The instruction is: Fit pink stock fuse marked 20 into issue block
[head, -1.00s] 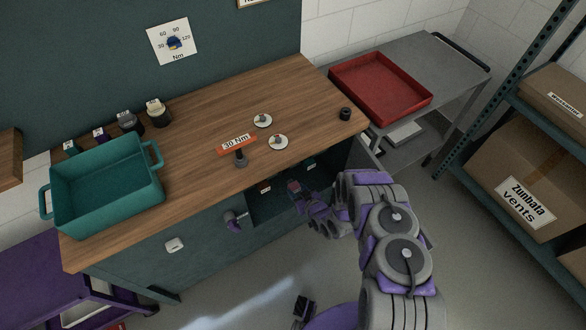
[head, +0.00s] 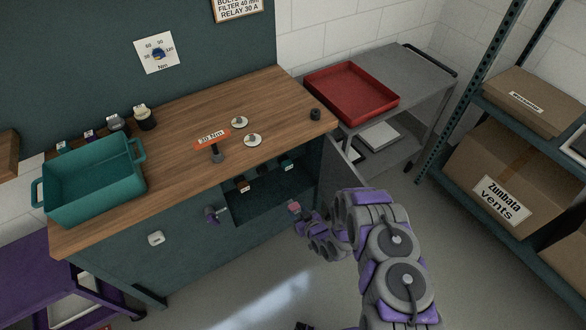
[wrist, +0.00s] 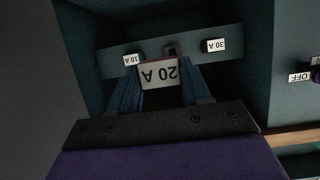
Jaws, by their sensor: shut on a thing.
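My gripper (head: 297,211) is shut on the pink fuse (head: 294,206), just in front of the open cabinet compartment. In the wrist view the fuse's white 20 A label (wrist: 160,74) shows upside down between the fingers of my gripper (wrist: 165,88). Behind it is a grey-teal rail (wrist: 110,62) with labels 10 A and 30 A. A dark socket or piece (wrist: 171,49) shows between those labels, partly hidden by the fuse. Small labelled items (head: 244,187) sit inside the compartment in the head view. I cannot identify the issue block for certain.
A red tray (head: 350,93) lies on a grey cart. An OFF switch (wrist: 300,77) shows at right.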

